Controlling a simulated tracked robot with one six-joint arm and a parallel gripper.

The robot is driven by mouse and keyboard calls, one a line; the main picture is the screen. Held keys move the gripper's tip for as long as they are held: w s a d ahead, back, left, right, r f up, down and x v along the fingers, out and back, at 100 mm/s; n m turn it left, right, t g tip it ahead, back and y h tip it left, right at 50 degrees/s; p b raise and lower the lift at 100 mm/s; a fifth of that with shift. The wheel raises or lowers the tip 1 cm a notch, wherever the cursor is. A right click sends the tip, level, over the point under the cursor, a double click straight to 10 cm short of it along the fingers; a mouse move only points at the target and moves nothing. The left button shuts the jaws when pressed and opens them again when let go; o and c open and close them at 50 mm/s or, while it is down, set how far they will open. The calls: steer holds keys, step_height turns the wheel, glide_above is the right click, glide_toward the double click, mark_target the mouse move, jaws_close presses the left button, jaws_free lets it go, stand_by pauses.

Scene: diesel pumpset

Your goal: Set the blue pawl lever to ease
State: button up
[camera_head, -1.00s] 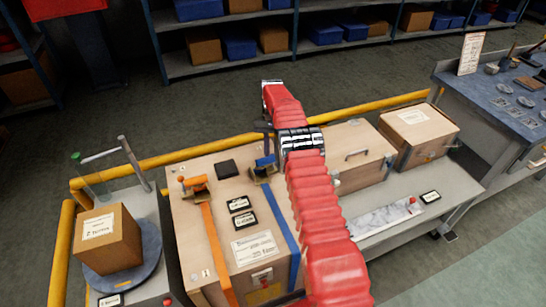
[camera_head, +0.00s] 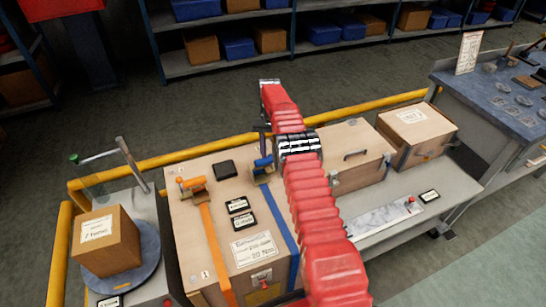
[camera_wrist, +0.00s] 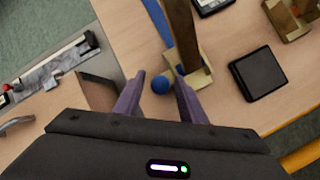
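The blue pawl lever (camera_head: 262,164) stands on a brass-coloured bracket at the far end of the blue strap, on the wooden crate (camera_head: 215,255). In the wrist view its round blue knob (camera_wrist: 160,84) shows between the purple fingers of my gripper (camera_wrist: 158,98). The fingers are apart, with a gap on each side of the knob; I cannot tell how far above or below it they are. The bracket (camera_wrist: 200,78) is just right of the knob, with a brown upright bar rising from it. In the head view my red arm hides much of the gripper.
An orange lever (camera_head: 192,185) on an orange strap stands left on the same crate. A yellow rail (camera_head: 210,153) runs behind. A latched box (camera_head: 350,155) stands to the right.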

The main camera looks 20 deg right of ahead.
steer(key=shift+r, duration=0.1)
step_height(320, 180, up, 10)
steer(key=shift+f, duration=0.15)
stand_by(0.6)
stand_by(0.4)
